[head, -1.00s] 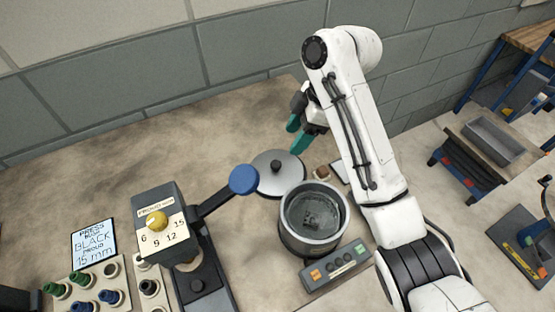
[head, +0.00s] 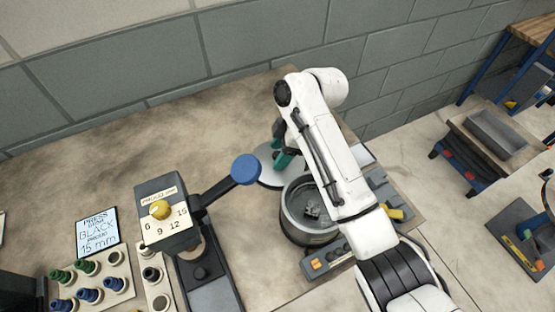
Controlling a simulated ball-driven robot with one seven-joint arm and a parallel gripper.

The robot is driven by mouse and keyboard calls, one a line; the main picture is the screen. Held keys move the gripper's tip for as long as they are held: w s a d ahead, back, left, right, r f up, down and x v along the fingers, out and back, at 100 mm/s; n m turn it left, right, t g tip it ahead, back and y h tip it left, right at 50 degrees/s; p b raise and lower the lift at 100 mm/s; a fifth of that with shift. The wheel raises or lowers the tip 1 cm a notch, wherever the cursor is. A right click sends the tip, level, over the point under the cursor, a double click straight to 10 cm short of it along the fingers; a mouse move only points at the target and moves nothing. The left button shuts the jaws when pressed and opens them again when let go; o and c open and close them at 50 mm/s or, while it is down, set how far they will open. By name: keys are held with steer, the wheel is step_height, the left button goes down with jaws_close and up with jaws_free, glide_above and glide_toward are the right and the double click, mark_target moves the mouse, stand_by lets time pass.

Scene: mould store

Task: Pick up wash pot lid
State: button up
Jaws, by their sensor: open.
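The wash pot lid (head: 267,178) is a round, light grey metal disc lying on the bench behind the wash pot. Its dark knob showed a second ago and is now hidden behind my gripper. My gripper (head: 281,160) has teal fingers and is open, over the right part of the lid. I cannot tell whether the fingers are around the knob or touch it. The open wash pot (head: 294,222) is a dark grey pot, partly covered by my arm, with something lying inside.
A press with a yellow knob (head: 160,209) and a blue-ended lever (head: 245,169) stands left of the lid, the lever end close to it. A control box (head: 327,260) lies before the pot. A rack of green and blue pieces (head: 92,279) is at front left. The back left bench is clear.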

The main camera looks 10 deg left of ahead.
steer(key=c, duration=1)
jaws_close()
steer(key=shift+r, duration=0.2)
